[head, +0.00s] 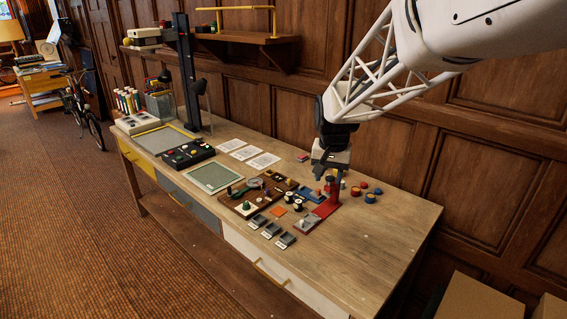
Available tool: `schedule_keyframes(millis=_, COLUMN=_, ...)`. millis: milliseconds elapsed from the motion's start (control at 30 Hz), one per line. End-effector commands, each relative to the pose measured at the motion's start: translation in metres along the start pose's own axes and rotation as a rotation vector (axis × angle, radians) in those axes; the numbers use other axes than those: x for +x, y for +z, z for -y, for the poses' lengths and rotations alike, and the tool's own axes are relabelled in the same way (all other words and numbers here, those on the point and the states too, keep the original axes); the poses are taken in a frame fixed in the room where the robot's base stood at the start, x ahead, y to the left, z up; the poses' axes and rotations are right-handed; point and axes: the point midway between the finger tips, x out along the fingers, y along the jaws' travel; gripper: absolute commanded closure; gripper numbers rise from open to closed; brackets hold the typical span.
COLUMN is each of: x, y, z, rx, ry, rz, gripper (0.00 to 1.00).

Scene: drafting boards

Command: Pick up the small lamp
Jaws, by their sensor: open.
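My gripper (329,175) points down low over the right half of the wooden workbench, above a cluster of small parts. Its jaws are open, and I see nothing held in them. Beneath and beside it are a blue plate (308,194) and a red upright piece (327,206) on a grey base. I cannot tell for sure which small part is the small lamp; the parts are tiny here, and the gripper hides some of them. A lamp with a glowing shade (11,31) stands far off at the back left.
The workbench (385,240) has free room at its right end. Red, blue and yellow round pieces (369,196) lie right of my gripper. A brown board with small parts (258,193) and several grey trays (272,230) lie left. A panelled wall and shelf (235,37) stand behind.

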Motion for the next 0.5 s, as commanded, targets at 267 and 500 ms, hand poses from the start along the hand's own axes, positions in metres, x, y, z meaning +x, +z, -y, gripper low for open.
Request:
schedule_keyframes(millis=267, x=0.043, y=-0.057, z=0.03, rx=0.054, ry=0.009, rz=0.027, gripper=0.55)
schedule_keyframes(millis=500, x=0.086, y=-0.101, z=0.055, rx=0.101, ry=0.017, rz=0.047, gripper=0.55)
